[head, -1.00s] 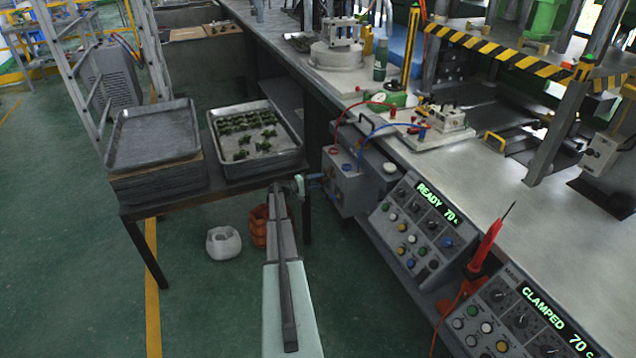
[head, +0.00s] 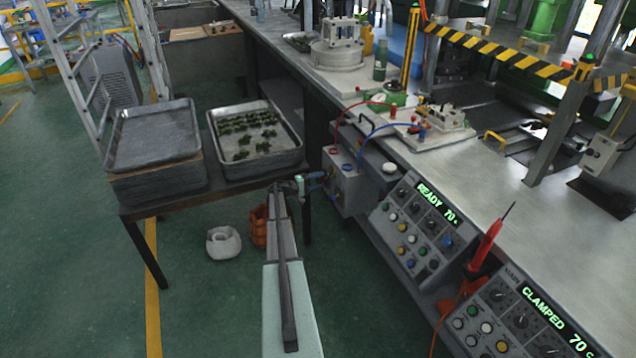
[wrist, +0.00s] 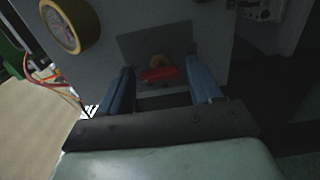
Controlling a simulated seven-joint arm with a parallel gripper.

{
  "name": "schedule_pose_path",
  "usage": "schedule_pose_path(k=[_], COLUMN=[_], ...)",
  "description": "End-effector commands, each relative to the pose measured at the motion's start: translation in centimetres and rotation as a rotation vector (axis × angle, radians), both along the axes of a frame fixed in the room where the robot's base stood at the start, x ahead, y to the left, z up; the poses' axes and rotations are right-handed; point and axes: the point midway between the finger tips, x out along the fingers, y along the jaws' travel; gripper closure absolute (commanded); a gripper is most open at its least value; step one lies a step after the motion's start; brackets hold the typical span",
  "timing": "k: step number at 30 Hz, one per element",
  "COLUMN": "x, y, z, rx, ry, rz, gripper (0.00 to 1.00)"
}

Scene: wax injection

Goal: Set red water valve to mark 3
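The red water valve (wrist: 158,74) shows in the wrist view as a small red handle with a brass-coloured part behind it, on a grey panel. My gripper (wrist: 161,68) is open, with one blue finger to the left of the handle and one to the right. Gaps show between the handle and both fingers. How deep the fingertips reach past it is hard to tell. In the head view my gripper (head: 312,183) is at the left side of the grey box (head: 349,188) with hoses; the valve is not distinguishable there. Mark 3 is not legible.
A yellow round gauge or roll (wrist: 70,26) is at the upper left in the wrist view. In the head view, a dark table (head: 165,207) with trays stands left of my gripper. Control panels (head: 420,232) are to the right. An orange container (head: 258,229) is on the floor below.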

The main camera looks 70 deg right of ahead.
Motion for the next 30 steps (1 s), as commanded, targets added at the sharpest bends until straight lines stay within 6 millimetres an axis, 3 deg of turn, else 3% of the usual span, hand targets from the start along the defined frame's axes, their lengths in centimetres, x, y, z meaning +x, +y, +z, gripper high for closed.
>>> schedule_pose_path(k=[14, 30], x=[0.8, 7.7], y=[0.9, 7.8], z=[0.0, 0.0], rx=[0.001, 0.001], ry=[0.001, 0.001], rz=[0.001, 0.001], gripper=[0.30, 0.30])
